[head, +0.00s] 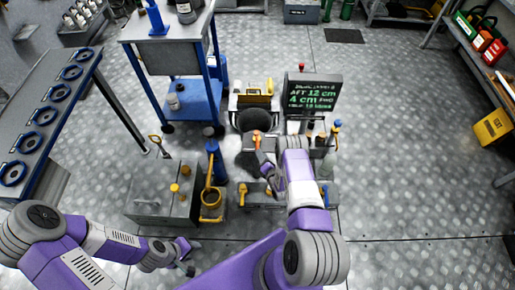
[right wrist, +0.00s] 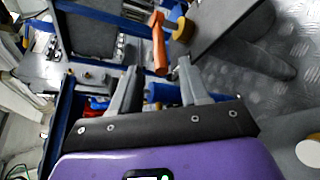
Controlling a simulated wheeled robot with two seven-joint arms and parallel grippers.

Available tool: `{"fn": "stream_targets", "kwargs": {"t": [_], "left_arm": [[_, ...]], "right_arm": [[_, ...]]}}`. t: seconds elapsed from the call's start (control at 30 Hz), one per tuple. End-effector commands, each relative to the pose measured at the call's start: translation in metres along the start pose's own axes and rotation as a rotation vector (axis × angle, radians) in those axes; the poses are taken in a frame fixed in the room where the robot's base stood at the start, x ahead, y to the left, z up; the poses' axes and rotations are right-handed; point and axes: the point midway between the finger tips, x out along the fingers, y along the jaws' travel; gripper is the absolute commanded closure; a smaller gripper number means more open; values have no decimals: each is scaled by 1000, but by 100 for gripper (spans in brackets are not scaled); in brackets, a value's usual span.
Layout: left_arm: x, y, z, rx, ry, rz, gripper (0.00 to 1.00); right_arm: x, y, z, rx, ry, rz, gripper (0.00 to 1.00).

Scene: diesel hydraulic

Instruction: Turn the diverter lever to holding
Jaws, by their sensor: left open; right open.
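The diverter lever, an orange handle (head: 257,139), stands in the middle of the equipment, in front of a dark round bucket. In the right wrist view the orange lever (right wrist: 158,45) lies just beyond my fingertips, roughly in line with the gap between them. My right gripper (right wrist: 158,68) is open with nothing between its fingers; in the head view its arm reaches forward to just below the lever. My left gripper (head: 187,256) is open and low at the front, away from the lever. Position marks for the lever cannot be made out.
A display (head: 312,95) with green text, partly readable as "AFT 12 cm, 4 cm", stands right of the lever. A blue pump (head: 214,160) and a grey box (head: 160,190) stand left. A blue-framed cart (head: 175,60) is behind.

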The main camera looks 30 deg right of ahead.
Motion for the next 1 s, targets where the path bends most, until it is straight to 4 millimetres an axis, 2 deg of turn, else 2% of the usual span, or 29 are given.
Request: {"fn": "stream_targets", "kwargs": {"t": [0.2, 0.4, 0.53, 0.8, 1.0], "left_arm": [[16, -6, -1, 0, 0, 0, 57], [26, -10, -1, 0, 0, 0, 57], [29, -11, -1, 0, 0, 0, 57], [28, -10, -1, 0, 0, 0, 57], [28, -10, -1, 0, 0, 0, 57]], "right_arm": [[35, -2, -1, 0, -2, 2, 55], [61, -1, -1, 1, -2, 0, 55], [68, -1, 0, 1, -1, -1, 55], [69, 0, 0, 2, 0, -2, 55], [69, 0, 0, 2, 0, -2, 85]]}}
